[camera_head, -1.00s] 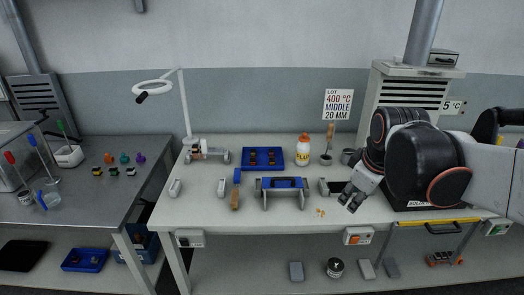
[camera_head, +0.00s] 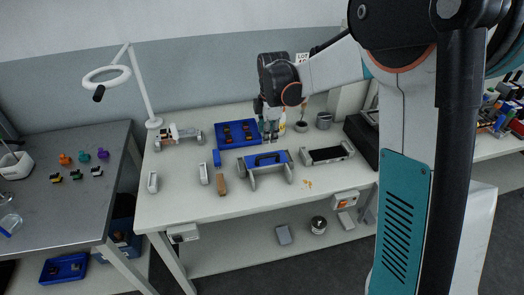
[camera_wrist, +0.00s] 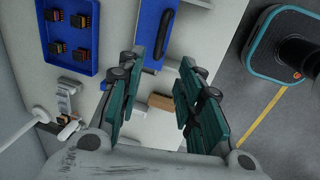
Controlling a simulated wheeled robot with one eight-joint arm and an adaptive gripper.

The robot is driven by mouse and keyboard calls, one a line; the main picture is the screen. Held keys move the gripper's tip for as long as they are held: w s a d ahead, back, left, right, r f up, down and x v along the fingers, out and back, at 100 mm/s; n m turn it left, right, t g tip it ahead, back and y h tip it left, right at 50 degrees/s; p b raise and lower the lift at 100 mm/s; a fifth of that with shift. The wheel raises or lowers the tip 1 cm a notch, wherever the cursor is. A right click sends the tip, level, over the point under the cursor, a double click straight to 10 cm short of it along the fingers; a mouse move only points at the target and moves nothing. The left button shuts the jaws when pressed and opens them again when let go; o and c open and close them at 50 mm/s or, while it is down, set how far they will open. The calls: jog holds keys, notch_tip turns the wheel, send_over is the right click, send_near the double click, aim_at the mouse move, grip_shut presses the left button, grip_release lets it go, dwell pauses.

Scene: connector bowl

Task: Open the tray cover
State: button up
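The blue cover with a black bar handle (camera_head: 267,160) lies flat on a grey two-legged stand at the front middle of the bench. It also shows at the top of the wrist view (camera_wrist: 150,50). My gripper (camera_head: 270,136) points down behind the cover, near the right edge of the blue tray (camera_head: 219,141), apart from the handle as far as I can tell. In the wrist view, the two teal-padded fingers (camera_wrist: 157,78) stand apart with nothing held between them. The blue tray also shows at the upper left there (camera_wrist: 69,66), holding several dark connectors.
A ring-lamp (camera_head: 107,76) stands at the back left. A bottle and a cup (camera_head: 323,121) are behind. The front bench strip is mostly clear.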

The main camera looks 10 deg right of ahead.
aim_at(266, 156)
jog(key=f+b, duration=0.1)
jog(key=f, duration=0.3)
jog(key=w+f+b, duration=0.1)
jog(key=f, duration=0.2)
jog(key=w+f+b, duration=0.1)
jog(key=f, duration=0.3)
jog(key=shift+w+f, duration=0.2)
jog(key=shift+f, duration=0.15)
jog(key=shift+c, duration=0.5)
grip_shut()
